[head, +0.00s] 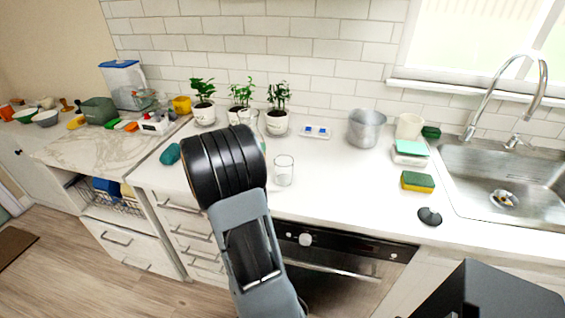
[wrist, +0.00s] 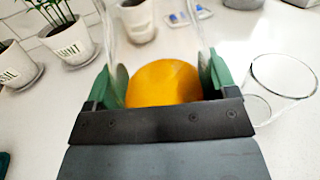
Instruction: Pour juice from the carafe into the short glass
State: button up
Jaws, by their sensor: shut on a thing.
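The carafe is clear glass with orange juice (wrist: 164,84) in it, seen in the wrist view between my gripper's green-padded fingers. My gripper (wrist: 164,82) is shut on the carafe. In the head view, part of the carafe (head: 258,128) shows behind my black wrist, which hides the rest of it and my fingers. The short glass (head: 284,171) stands upright and looks empty on the white counter, just right of my wrist. It also shows in the wrist view (wrist: 281,95), right of my gripper and apart from it. I cannot tell whether the carafe touches the counter.
Several potted herbs (head: 277,122) stand along the back wall. A metal pot (head: 362,129) is at the back right, with a sponge (head: 417,181) and the sink (head: 497,175) beyond. A teal item (head: 170,154) lies to the left. The counter right of the short glass is clear.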

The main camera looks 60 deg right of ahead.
jog(key=shift+r+m+b, duration=0.15)
jog(key=shift+m+b, duration=0.15)
jog(key=shift+b, duration=0.05)
jog(key=shift+a+r+m+b, duration=0.1)
jog(key=shift+r+m+b, duration=0.1)
jog(key=shift+m+b, duration=0.6)
jog(key=shift+r+m+b, duration=0.15)
jog(key=shift+m+b, duration=0.45)
jog(key=shift+m, duration=0.3)
jog(key=m+b, duration=0.3)
jog(key=shift+s+f+m, duration=0.15)
jog(key=shift+s+m, duration=0.1)
jog(key=shift+m, duration=0.05)
jog(key=m+b, duration=0.1)
jog(key=w+f+m+b, duration=0.1)
jog(key=shift+m+t+y+b, duration=0.3)
jog(key=shift+m+t, duration=0.1)
jog(key=m+b, duration=0.1)
jog(key=b, duration=0.1)
jog(key=f+b, duration=0.1)
jog(key=b, duration=0.1)
jog(key=shift+w+m, duration=0.2)
jog(key=shift+m, duration=0.2)
jog(key=shift+r+m+b, duration=0.3)
jog(key=shift+r+b, duration=0.05)
jog(key=shift+r, duration=0.2)
jog(key=shift+r+m+b, duration=0.3)
jog(key=shift+m+b, duration=0.2)
jog(key=shift+b, duration=0.1)
